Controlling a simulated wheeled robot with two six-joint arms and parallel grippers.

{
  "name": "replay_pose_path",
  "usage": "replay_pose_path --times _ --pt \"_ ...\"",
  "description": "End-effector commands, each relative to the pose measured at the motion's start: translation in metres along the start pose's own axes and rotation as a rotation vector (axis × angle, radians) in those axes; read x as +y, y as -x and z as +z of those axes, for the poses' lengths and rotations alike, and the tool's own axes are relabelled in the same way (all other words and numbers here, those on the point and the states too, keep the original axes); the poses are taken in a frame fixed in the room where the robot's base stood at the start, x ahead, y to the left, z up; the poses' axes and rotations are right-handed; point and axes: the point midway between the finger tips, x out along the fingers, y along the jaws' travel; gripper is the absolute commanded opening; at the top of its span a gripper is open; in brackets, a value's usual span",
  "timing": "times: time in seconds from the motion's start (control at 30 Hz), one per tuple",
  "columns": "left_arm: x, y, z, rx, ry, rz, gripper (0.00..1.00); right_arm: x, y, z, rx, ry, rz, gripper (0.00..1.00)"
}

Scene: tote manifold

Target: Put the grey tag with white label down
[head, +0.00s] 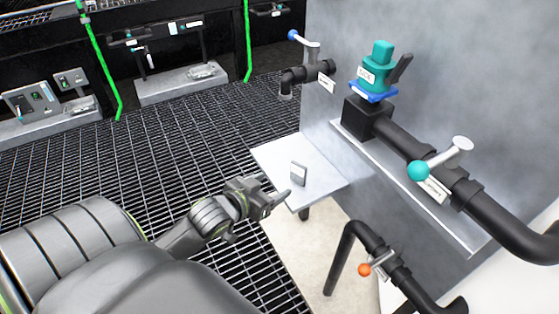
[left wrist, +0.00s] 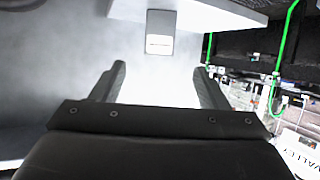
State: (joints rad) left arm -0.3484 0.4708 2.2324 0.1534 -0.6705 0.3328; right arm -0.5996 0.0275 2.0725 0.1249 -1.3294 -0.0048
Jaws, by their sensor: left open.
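The grey tag with a white label (head: 298,173) stands on a small pale shelf (head: 325,186) fixed to the grey wall. In the left wrist view the tag (left wrist: 160,33) is ahead of the fingers, with its white label (left wrist: 159,43) at the end nearer them. My left gripper (head: 278,197) is at the front left edge of the shelf, apart from the tag. In the left wrist view its two fingers (left wrist: 160,88) are spread with nothing between them. My right gripper is not in view.
Black pipes with a teal-handled valve (head: 418,170), an orange-handled valve (head: 365,269) and a blue-handled valve (head: 293,34) surround the shelf. A teal device (head: 377,72) sits above it on the wall ledge. Grated floor (head: 150,155) lies open to the left.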

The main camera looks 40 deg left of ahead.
Motion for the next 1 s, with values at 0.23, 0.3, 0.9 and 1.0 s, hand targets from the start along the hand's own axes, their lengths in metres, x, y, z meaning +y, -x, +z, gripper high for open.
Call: replay_pose_path --times 0.23,0.3,0.9,1.0 --pt "0.0 0.013 0.001 -0.004 0.001 -0.001 0.68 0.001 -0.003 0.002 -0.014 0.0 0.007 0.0" --pt "-0.001 0.013 0.012 -0.035 0.007 -0.013 0.68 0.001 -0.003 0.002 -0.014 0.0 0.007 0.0" --pt "0.075 0.125 0.287 -1.03 0.143 -0.041 0.68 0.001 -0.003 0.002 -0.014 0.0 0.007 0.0" --pt "0.076 0.127 0.289 -1.038 0.143 -0.039 0.68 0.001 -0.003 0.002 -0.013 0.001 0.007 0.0"
